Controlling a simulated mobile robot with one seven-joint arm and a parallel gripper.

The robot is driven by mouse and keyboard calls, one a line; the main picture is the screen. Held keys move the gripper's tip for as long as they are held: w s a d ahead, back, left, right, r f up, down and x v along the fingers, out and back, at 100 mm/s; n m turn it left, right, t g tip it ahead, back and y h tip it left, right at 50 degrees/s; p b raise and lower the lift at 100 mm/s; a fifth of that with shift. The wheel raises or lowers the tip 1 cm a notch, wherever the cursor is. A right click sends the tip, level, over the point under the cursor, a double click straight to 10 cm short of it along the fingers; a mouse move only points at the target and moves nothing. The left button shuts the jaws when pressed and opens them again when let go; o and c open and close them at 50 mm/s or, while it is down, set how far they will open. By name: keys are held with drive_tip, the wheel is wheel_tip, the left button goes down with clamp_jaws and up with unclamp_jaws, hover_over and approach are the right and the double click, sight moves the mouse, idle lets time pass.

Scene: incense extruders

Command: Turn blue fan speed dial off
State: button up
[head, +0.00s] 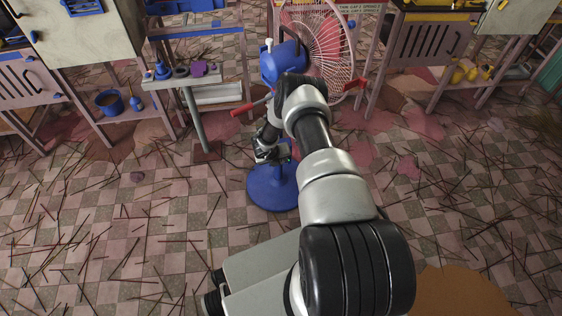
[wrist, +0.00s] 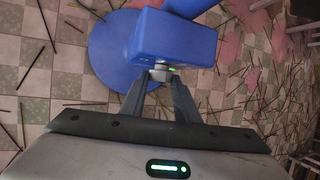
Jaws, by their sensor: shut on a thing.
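The blue fan stands on the floor. My gripper (wrist: 160,82) is shut on the dial, one finger on each side. In the head view my gripper (head: 270,153) is at the fan's post and hides the dial; the dial's setting is unreadable.
Thin sticks lie scattered over the checkered floor (head: 120,235). A small table (head: 190,80) stands left of the fan, with a blue bucket (head: 110,102) on a shelf farther left. A workbench (head: 430,45) stands at the right.

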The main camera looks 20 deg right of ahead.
drive_tip(key=shift+w+a+f+n+g+h, duration=0.15)
drive_tip(key=shift+n+g+h, duration=0.1)
drive_tip(key=shift+h, duration=0.7)
drive_tip(key=shift+s+a+f+n+g+h, duration=0.1)
drive_tip(key=shift+a+n+g+h, duration=0.1)
drive_tip(key=shift+h, duration=0.8)
drive_tip(key=shift+w+a+f+n+g+h, duration=0.15)
drive_tip(key=shift+n+h, duration=0.1)
drive_tip(key=shift+h, duration=0.7)
drive_tip(key=shift+r, duration=0.1)
drive_tip(key=o, duration=1)
drive_tip(key=shift+d, duration=0.1)
drive_tip(key=shift+o, duration=0.2)
drive_tip(key=p+v, duration=0.5)
drive_tip(key=v, duration=1.2)
drive_tip(key=shift+a, duration=0.3)
